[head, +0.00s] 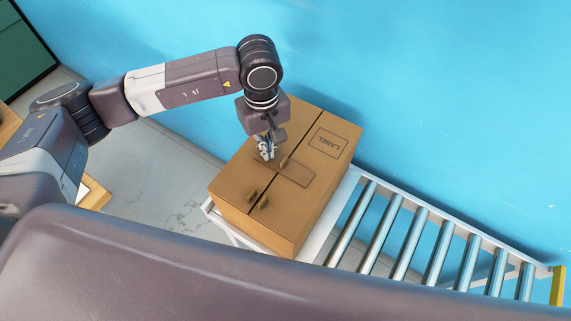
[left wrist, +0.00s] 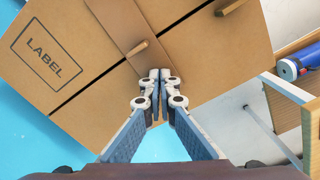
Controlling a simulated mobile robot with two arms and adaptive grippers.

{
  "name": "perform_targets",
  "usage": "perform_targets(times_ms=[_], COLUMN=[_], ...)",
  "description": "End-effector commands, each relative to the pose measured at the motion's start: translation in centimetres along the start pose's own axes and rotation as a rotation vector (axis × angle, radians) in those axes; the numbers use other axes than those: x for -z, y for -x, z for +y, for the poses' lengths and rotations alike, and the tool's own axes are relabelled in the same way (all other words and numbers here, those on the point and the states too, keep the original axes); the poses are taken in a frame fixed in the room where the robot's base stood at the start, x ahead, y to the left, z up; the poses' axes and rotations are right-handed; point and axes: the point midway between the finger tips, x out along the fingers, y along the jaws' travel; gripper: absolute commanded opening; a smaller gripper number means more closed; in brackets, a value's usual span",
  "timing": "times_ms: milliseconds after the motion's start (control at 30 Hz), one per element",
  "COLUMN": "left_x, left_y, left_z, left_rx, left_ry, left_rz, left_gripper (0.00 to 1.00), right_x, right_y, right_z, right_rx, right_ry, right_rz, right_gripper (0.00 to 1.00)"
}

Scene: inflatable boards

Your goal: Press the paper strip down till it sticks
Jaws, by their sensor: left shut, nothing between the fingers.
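The brown paper strip (head: 294,173) lies across the dark seam on top of a cardboard box (head: 235,185). A small peg-like piece sits on the strip near the seam. In the left wrist view the strip (left wrist: 118,22) runs from the top edge down to my fingertips, beside the peg-like piece (left wrist: 138,50). My left gripper (head: 266,155) is shut and empty, pointing down at the strip's far-left end. Its closed fingertips (left wrist: 160,74) hide that end, and I cannot tell whether they touch it. My right gripper is not in view.
The box carries a printed LABEL frame (head: 330,142) and more peg-like pieces (head: 264,202) near its front. It stands at the upper end of a roller conveyor (head: 405,240). A blue wall (head: 440,90) is close behind. A blue roll (left wrist: 290,68) shows on a wooden shelf at right in the wrist view.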

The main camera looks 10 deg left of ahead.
Motion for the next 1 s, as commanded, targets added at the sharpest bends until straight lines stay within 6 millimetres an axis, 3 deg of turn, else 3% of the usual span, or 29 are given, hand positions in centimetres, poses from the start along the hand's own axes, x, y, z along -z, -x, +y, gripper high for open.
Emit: perform_targets(times_ms=[267,1000], left_x=[0.0,0.0], left_y=[0.2,5.8], left_z=[0.0,0.0], left_rx=[0.002,-0.001], left_ry=[0.0,0.0], left_rz=[-0.001,0.001], left_gripper=[0.0,0.0], right_x=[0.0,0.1], right_y=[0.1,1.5], right_z=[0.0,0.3], right_rx=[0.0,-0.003], right_ry=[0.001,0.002], right_rz=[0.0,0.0], right_gripper=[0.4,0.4])
